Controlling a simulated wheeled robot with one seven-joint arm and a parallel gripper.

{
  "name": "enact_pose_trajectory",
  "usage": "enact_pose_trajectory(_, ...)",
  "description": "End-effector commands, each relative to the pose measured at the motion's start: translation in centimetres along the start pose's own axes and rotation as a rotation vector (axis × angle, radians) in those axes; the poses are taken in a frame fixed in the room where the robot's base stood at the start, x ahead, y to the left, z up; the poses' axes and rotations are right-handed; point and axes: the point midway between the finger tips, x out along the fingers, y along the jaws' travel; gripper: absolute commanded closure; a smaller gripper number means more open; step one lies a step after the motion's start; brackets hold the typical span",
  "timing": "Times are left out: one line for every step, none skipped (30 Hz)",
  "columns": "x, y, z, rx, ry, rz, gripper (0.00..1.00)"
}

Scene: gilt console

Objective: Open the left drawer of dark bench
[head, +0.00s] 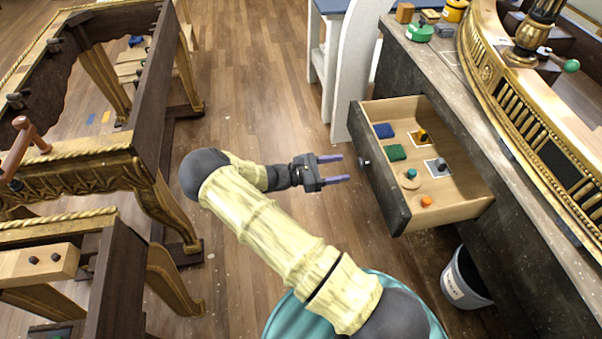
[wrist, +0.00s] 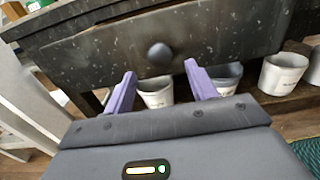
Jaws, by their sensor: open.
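The dark bench (head: 445,62) stands at the right in the head view. Its left drawer (head: 378,178) is pulled well out, with its pale wooden inside showing. The drawer front carries a round grey knob (head: 364,162), which also shows in the wrist view (wrist: 160,53). My gripper (head: 340,169) has two purple fingers, open and empty, pointing at the drawer front. In the wrist view the knob lies just beyond and between the fingertips (wrist: 160,70), apart from both fingers.
The drawer holds a blue block (head: 384,131), a green block (head: 396,152) and several small items. A bucket (head: 467,280) stands below the bench. Carved gilt tables (head: 90,170) fill the left. Wooden floor (head: 250,90) is clear between them.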

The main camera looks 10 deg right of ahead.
Motion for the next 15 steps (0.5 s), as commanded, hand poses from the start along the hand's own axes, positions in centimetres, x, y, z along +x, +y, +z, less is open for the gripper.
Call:
enact_pose_trajectory(-1.1,0.1,-0.1,0.001,0.002,0.004,0.43)
enact_pose_trajectory(-1.7,0.1,-0.1,0.001,0.002,0.004,0.43)
enact_pose_trajectory(-2.5,0.1,-0.1,0.0,0.003,0.004,0.43)
enact_pose_trajectory(-3.1,0.0,-0.1,0.0,0.002,0.004,0.43)
enact_pose_trajectory(-3.7,0.1,-0.1,0.0,0.002,0.004,0.43)
enact_pose_trajectory(-4.5,0.1,-0.1,0.001,0.001,0.004,0.43)
enact_pose_trajectory(-5.1,0.1,-0.1,0.001,0.002,0.004,0.43)
enact_pose_trajectory(-5.7,0.0,-0.1,0.0,0.002,0.003,0.43)
enact_pose_trajectory(-6.6,0.0,-0.1,0.0,0.003,0.004,0.43)
enact_pose_trajectory(-7.1,0.1,-0.1,0.001,0.002,0.004,0.43)
enact_pose_trajectory(-7.7,0.1,-0.1,0.001,0.002,0.004,0.43)
enact_pose_trajectory(-8.5,0.1,-0.1,0.001,0.002,0.003,0.43)
enact_pose_trajectory(-9.1,0.0,-0.1,0.0,0.002,0.003,0.43)
enact_pose_trajectory(-9.6,0.0,-0.1,0.0,0.003,0.003,0.43)
enact_pose_trajectory(-10.2,0.1,-0.1,0.0,0.002,0.003,0.43)
